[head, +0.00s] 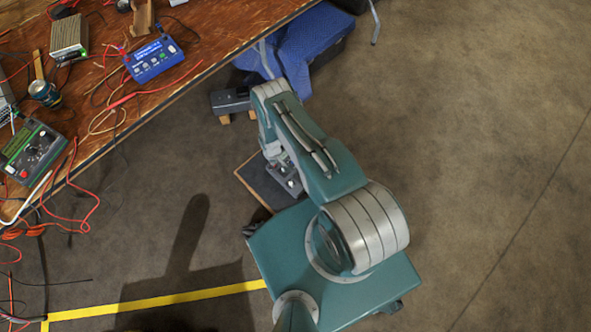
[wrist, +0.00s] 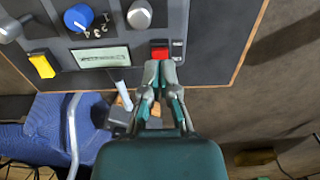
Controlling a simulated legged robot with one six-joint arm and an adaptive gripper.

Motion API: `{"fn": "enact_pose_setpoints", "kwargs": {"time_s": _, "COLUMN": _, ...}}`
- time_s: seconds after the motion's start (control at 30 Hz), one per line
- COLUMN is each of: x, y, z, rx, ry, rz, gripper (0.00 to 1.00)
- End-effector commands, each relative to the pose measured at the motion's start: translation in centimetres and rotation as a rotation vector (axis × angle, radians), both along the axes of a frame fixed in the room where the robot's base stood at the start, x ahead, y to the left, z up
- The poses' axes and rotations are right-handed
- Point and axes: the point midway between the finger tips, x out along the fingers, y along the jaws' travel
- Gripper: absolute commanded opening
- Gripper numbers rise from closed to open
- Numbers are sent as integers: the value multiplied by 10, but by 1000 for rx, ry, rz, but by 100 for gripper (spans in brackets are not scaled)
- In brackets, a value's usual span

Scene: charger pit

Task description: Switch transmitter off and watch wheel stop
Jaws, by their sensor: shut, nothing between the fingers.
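A dark grey control panel (wrist: 115,30), likely the transmitter, fills the top of the wrist view. It bears a red switch (wrist: 160,52), a yellow switch (wrist: 41,65), a blue knob (wrist: 78,17), grey knobs and a pale label or display (wrist: 101,57). My gripper (wrist: 160,70) is shut and empty, its fingertips at the lower edge of the red switch; I cannot tell whether they touch it. I cannot make out a wheel.
A wooden bench (head: 200,50) with meters, wires and a blue instrument (head: 153,59) stands at upper left. A blue chair (head: 308,45) and a dark box (head: 229,101) on wooden blocks are beyond my arm. Floor at right is clear.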

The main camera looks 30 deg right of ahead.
Motion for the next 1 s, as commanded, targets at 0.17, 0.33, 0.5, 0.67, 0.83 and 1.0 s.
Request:
{"fn": "enact_pose_setpoints", "kwargs": {"time_s": 0.17, "x": 0, "y": 0, "z": -2, "rx": 0, "ry": 0, "rz": 0, "gripper": 0}}
{"fn": "enact_pose_setpoints", "kwargs": {"time_s": 0.33, "x": 0, "y": 0, "z": -5, "rx": 0, "ry": 0, "rz": 0, "gripper": 0}}
{"fn": "enact_pose_setpoints", "kwargs": {"time_s": 0.5, "x": 0, "y": 0, "z": -7, "rx": 0, "ry": 1, "rz": 0, "gripper": 0}}
{"fn": "enact_pose_setpoints", "kwargs": {"time_s": 0.67, "x": -1, "y": 0, "z": -9, "rx": 0, "ry": 1, "rz": 0, "gripper": 0}}
{"fn": "enact_pose_setpoints", "kwargs": {"time_s": 0.83, "x": 0, "y": 0, "z": -11, "rx": 0, "ry": 0, "rz": 0, "gripper": 0}}
{"fn": "enact_pose_setpoints", "kwargs": {"time_s": 1.0, "x": 0, "y": 0, "z": -13, "rx": 0, "ry": 0, "rz": 0, "gripper": 0}}
